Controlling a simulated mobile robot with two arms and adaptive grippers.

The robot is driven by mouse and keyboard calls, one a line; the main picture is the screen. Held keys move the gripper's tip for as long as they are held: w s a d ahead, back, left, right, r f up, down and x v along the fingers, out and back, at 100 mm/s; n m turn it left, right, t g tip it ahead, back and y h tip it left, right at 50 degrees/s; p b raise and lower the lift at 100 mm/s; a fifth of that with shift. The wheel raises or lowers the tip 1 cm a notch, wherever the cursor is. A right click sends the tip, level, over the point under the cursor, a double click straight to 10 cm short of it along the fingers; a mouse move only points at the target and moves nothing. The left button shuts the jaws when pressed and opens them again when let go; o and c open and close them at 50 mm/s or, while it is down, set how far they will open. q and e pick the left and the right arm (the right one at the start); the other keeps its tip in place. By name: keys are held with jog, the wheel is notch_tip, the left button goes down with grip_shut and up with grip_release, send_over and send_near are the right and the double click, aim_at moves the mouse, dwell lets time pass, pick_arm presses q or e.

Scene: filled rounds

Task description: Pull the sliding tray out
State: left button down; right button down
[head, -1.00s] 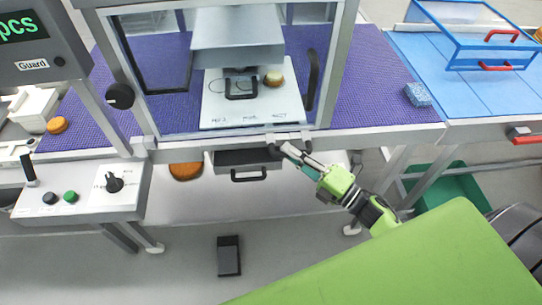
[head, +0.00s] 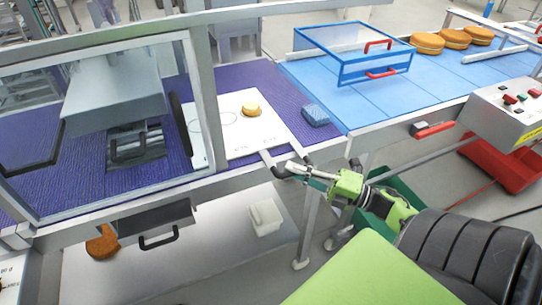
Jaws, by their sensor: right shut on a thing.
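The sliding tray (head: 262,135) is a flat white plate with small printing, on the purple mat (head: 278,90). Most of it lies right of the machine's grey post, and a strip shows left of the post. A round bun-like piece (head: 251,110) sits on it. The tray's dark handle (head: 276,168) stands out at its front edge on two light brackets. My right gripper (head: 288,169) is shut on this handle, and its fingers partly hide the bar. My left gripper is not in view.
The clear-walled machine (head: 203,85) with a grey press head (head: 112,85) stands left of the tray. A blue speckled block (head: 315,115) lies close to the tray's right. A blue-framed guard (head: 350,55) stands beyond it. A red handle (head: 435,130) juts from the front rail.

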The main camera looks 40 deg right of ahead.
jog(key=s+d+b, duration=0.2)
jog(key=d, duration=0.5)
jog(key=shift+d, duration=0.25)
jog(key=c, duration=2)
grip_release()
jog(key=shift+s+d, duration=0.1)
jog(key=shift+c, duration=0.2)
